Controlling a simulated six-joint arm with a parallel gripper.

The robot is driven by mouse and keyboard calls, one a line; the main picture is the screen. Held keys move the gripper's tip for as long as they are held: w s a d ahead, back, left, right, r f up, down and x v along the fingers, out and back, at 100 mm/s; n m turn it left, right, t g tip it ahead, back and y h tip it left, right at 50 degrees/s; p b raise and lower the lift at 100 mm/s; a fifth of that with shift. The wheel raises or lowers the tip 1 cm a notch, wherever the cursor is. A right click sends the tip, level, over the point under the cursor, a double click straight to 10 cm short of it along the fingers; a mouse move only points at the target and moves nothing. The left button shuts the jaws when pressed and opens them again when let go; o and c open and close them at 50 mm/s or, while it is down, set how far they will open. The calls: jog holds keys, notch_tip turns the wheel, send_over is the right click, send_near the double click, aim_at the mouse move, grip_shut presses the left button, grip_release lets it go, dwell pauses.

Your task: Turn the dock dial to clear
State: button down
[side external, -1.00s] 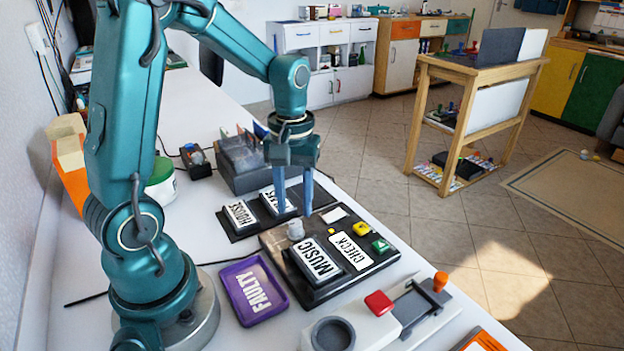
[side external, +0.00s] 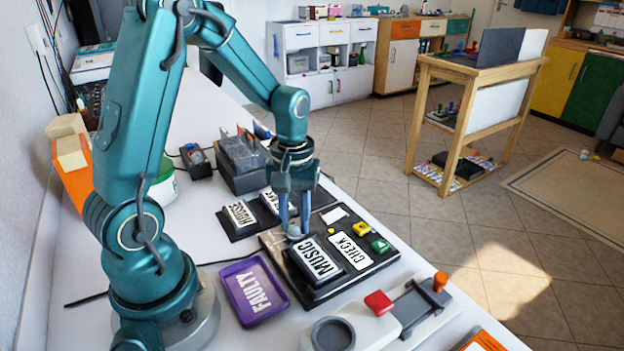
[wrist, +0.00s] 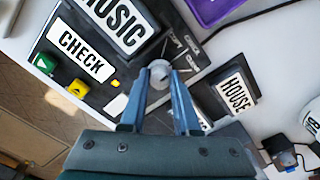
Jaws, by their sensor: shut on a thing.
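The dock is a black panel (side external: 313,288) with a MUSIC label (side external: 318,259), a CHECK label (side external: 350,250), a yellow button (side external: 362,229) and a green button (side external: 380,246). The dial is a small pale grey knob (side external: 294,233) at the dock's back left corner; it also shows in the wrist view (wrist: 159,68).
A purple FAULTY tray (side external: 284,301) lies left of the dock. A HOUSE bay (side external: 240,213) stands behind it. A grey-white unit with a red block (side external: 378,303) and an orange knob (side external: 440,280) is in front.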

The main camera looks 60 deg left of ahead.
aim_at(295, 222)
jog(key=shift+m, duration=0.3)
jog(key=m, duration=0.4)
jog(key=shift+r+m, duration=0.1)
jog(key=shift+m, duration=1.9)
jog(key=c, duration=0.9)
grip_release()
jog(key=shift+r, duration=2.55)
